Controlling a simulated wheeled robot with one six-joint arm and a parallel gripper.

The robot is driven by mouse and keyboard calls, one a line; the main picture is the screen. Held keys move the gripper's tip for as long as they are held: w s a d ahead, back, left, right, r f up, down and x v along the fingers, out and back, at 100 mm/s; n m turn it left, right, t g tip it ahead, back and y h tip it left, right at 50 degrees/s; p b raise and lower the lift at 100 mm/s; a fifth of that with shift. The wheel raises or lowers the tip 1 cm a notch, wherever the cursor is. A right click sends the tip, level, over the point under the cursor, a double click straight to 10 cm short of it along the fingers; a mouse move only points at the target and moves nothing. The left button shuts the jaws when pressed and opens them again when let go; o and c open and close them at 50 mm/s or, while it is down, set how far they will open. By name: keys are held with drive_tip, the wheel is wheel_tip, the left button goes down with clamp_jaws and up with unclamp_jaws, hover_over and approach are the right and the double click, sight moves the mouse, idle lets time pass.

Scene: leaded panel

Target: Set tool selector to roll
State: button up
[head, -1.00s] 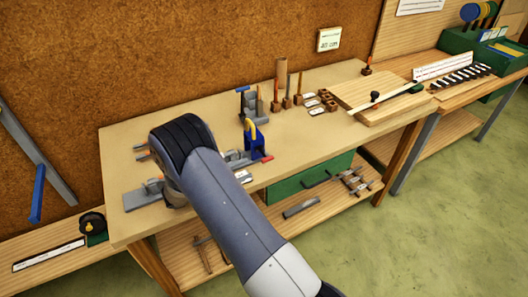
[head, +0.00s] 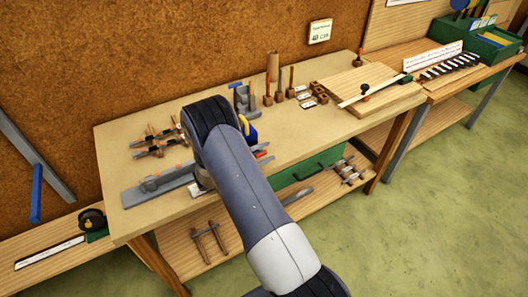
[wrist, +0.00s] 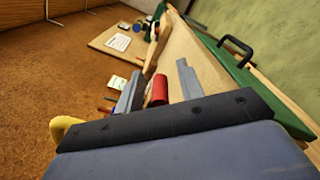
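A blue device (head: 252,139) with a yellow handle stands on the workbench, partly hidden behind my arm in the head view. A red tip (head: 263,155) shows low at its right. In the wrist view a red cylindrical grip (wrist: 158,90) appears between the two grey fingers of my gripper (wrist: 160,88). The fingers are spread, with a visible gap between the red grip and the right finger. Contact with the left finger cannot be told. A yellow curved part (wrist: 62,128) shows at lower left. No selector markings are readable. My arm hides the gripper in the head view.
A grey rail fixture (head: 158,184) and several clamps (head: 155,140) lie on the bench's left. Upright tools (head: 279,84) stand at the back. A wooden board (head: 365,95) is at right. A green drawer (head: 305,168) with a black handle is under the benchtop.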

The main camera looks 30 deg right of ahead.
drive_tip(key=shift+c, duration=0.5)
drive_tip(key=shift+f, duration=0.1)
clamp_jaws()
drive_tip(key=shift+s+f, duration=0.1)
drive_tip(key=shift+s, duration=0.05)
